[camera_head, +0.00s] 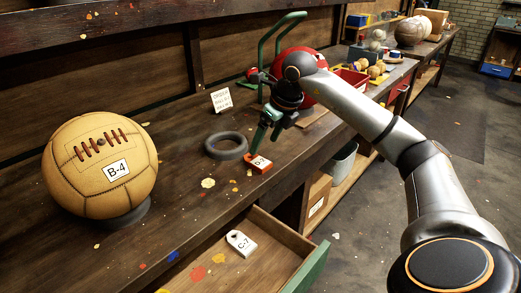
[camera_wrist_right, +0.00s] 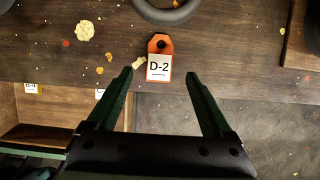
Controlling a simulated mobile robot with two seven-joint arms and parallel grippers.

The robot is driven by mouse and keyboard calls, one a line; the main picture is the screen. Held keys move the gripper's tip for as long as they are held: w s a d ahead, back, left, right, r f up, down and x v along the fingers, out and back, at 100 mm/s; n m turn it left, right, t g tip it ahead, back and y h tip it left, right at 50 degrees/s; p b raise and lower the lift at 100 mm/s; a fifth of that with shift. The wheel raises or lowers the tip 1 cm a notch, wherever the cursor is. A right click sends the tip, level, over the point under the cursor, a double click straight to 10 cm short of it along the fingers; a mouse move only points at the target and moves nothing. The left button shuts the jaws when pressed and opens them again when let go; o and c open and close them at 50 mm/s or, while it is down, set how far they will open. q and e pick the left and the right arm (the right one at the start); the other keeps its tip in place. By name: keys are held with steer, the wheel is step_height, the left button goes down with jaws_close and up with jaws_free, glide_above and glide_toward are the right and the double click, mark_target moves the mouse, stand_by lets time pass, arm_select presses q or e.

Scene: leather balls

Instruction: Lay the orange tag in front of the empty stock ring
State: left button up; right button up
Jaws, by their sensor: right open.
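The orange tag (camera_head: 259,164), marked D-2, lies flat on the workbench by its front edge. In the wrist view the tag (camera_wrist_right: 159,47) has its holed end toward the ring. The empty stock ring (camera_head: 226,146) is a dark grey hoop on the bench, just behind the tag and apart from it; its edge shows in the wrist view (camera_wrist_right: 166,14). My right gripper (camera_head: 262,145) is open and empty, right by the tag. In the wrist view its fingertips (camera_wrist_right: 159,76) stand wide on either side of the tag's labelled end. My left gripper is not in view.
A tan ball (camera_head: 100,165) marked B-4 sits on another ring at left. An open drawer (camera_head: 285,243) below the bench holds a white tag (camera_head: 241,243) marked C-7. A red ball (camera_head: 300,65), a green stand (camera_head: 267,50) and a small sign (camera_head: 221,99) stand behind.

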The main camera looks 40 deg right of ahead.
steer(key=shift+p+v, duration=0.3)
steer(key=shift+v, duration=2.45)
